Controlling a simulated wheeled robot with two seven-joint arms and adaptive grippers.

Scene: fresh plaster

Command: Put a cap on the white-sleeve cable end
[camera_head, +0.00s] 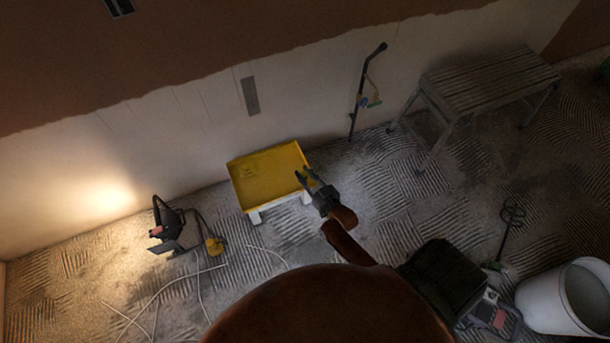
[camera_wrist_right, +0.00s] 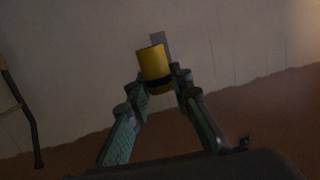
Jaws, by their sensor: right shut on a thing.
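My right gripper (camera_head: 307,179) is over the right side of a yellow tray (camera_head: 236,188). In the right wrist view, my right gripper (camera_wrist_right: 160,76) is shut on a yellow cylinder with a dark band (camera_wrist_right: 152,62), which looks like a cap. The held cap is hard to make out against the yellow tray in the head view. Thin white cables (camera_head: 158,293) lie on the floor at lower left; I cannot tell which end has a white sleeve. A grey strip (camera_head: 249,95) is on the wall, also in the wrist view (camera_wrist_right: 159,39). My left gripper is not in view.
A lit work lamp (camera_head: 166,228) stands at left near a yellow item (camera_head: 214,245). A slatted bench (camera_head: 487,82) stands at upper right. A white bucket (camera_head: 550,300) and black box (camera_head: 445,275) are at lower right. A dark pole (camera_head: 363,92) leans on the wall.

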